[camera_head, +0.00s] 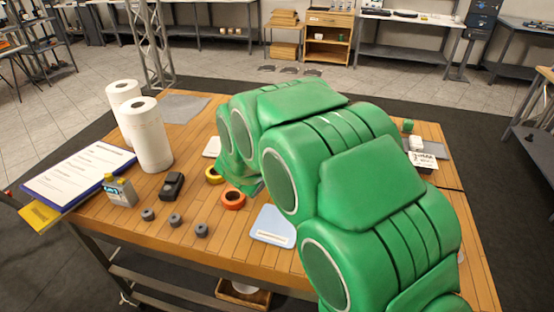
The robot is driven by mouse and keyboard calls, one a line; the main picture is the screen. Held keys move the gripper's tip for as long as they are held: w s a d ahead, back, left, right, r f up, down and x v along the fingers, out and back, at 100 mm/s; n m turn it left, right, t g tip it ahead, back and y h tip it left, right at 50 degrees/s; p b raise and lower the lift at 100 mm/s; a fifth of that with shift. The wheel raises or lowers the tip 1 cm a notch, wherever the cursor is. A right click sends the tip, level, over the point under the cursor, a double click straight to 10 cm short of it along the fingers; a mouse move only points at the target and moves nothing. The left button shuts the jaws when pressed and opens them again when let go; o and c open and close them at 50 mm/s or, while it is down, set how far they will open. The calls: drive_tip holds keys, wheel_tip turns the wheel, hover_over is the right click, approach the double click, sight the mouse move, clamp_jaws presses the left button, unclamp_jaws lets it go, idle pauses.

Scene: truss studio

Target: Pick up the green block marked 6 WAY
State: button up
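My green arm covers the middle and right of the table. Its far end points down over the table near the yellow and orange tape rolls. Only a small greyish part shows at that end, and the rest of my gripper is hidden behind the arm, so I cannot tell whether it is open or shut. A small green block (408,126) sits at the back right of the table, just beyond my arm. It is too small to read any marking. No other green block shows, though my arm hides much of the table.
The wooden table (185,243) holds paper towel rolls (149,137), a clipboard (80,172), a small bottle (119,190), a black device (172,186), yellow tape (214,175), orange tape (233,199), a blue-white pad (272,226) and several grey rings (175,220). A white card (424,161) lies at right.

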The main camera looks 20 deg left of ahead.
drive_tip(key=c, duration=1.3)
drive_tip(key=shift+o, duration=0.2)
drive_tip(key=shift+r, duration=0.1)
